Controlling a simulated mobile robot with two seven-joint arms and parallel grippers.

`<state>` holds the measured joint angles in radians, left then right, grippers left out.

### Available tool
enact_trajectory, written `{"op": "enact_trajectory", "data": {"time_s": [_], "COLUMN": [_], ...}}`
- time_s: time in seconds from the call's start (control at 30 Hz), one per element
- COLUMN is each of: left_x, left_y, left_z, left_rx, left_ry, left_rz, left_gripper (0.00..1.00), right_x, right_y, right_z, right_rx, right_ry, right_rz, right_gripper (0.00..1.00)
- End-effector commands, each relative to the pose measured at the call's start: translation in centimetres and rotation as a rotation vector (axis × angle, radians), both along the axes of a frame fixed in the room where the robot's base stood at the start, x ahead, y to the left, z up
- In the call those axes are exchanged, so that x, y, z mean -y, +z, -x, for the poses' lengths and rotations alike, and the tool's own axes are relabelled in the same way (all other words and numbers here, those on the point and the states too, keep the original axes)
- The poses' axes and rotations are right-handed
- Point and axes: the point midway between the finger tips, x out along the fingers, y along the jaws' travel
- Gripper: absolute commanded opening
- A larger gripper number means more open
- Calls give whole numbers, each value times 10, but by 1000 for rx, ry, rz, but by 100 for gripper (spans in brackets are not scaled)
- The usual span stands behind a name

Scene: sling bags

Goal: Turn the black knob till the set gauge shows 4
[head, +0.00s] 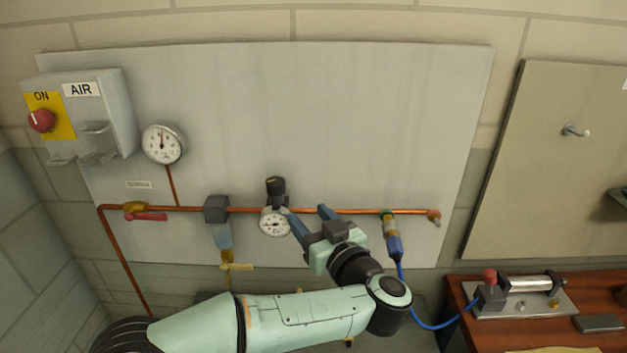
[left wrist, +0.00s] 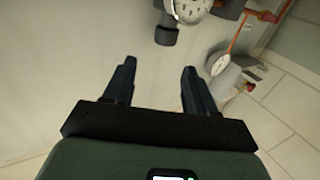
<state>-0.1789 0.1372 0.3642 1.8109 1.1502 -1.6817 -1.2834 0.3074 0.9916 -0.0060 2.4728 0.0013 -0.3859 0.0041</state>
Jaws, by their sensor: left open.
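The black knob (head: 275,186) sits on top of a regulator on the copper pipe. The set gauge (head: 274,223), a small round white dial, hangs just below it; its needle is too small to read. My left gripper (head: 306,211) is open and empty, to the right of the regulator, its fingers pointing toward the panel. In the left wrist view the knob (left wrist: 166,34) is beyond the open fingers (left wrist: 158,65), apart from them, with the gauge (left wrist: 190,8) partly cut off at the top edge. My right gripper is in neither view.
The copper pipe (head: 340,211) runs across the grey panel (head: 380,120). A larger gauge (head: 163,144) and the AIR box (head: 105,115) are at left. A blue hose (head: 410,308) leads to a device on the wooden bench (head: 465,340). The panel above the knob is bare.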

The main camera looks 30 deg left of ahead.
Motion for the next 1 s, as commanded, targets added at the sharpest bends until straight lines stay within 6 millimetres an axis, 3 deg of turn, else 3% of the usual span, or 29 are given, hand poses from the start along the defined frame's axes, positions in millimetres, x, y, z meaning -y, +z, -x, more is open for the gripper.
{"op": "enact_trajectory", "data": {"time_s": [0.17,0.7,1.0], "left_x": [-8,-96,-117], "left_y": [10,10,9], "left_z": [7,-45,-58], "left_rx": [-2,-1,-1], "left_ry": [32,30,26], "left_rz": [10,8,8], "left_gripper": [56,56,56], "right_x": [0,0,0], "right_y": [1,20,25], "right_z": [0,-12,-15], "right_rx": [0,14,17], "right_ry": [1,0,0], "right_rz": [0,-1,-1], "right_gripper": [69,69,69]}}
